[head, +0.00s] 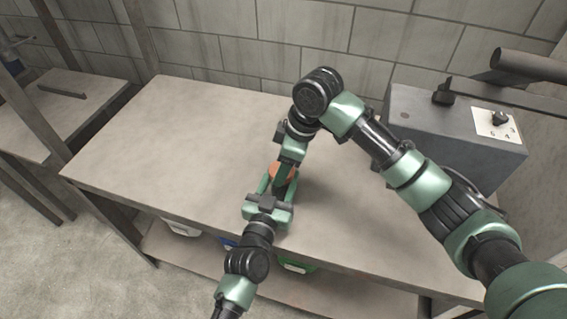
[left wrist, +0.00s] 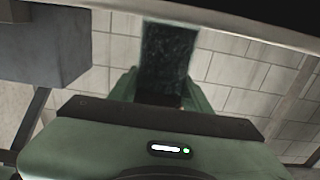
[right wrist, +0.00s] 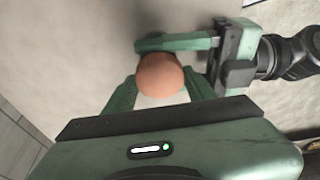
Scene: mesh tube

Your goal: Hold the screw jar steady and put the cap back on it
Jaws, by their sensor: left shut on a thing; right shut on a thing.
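The cap (right wrist: 160,75) is round and orange-brown, seen from above between the fingers of my right gripper (right wrist: 158,88). It also shows as an orange patch in the head view (head: 286,171), near the table's front. My left gripper (head: 276,183) comes in from the front, with its fingers around the spot below the cap. The jar is mostly hidden by the cap and grippers. In the left wrist view, a dark speckled shape stands beyond my left gripper (left wrist: 165,95); I cannot tell if it is the jar. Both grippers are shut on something. Whether cap and jar touch is hidden.
The grey table (head: 170,140) is bare to the left. A grey control box (head: 440,130) with knobs stands at the back right, behind my right arm. A block wall (head: 290,40) closes the back. Several bins, one green (head: 297,265), sit on a lower shelf.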

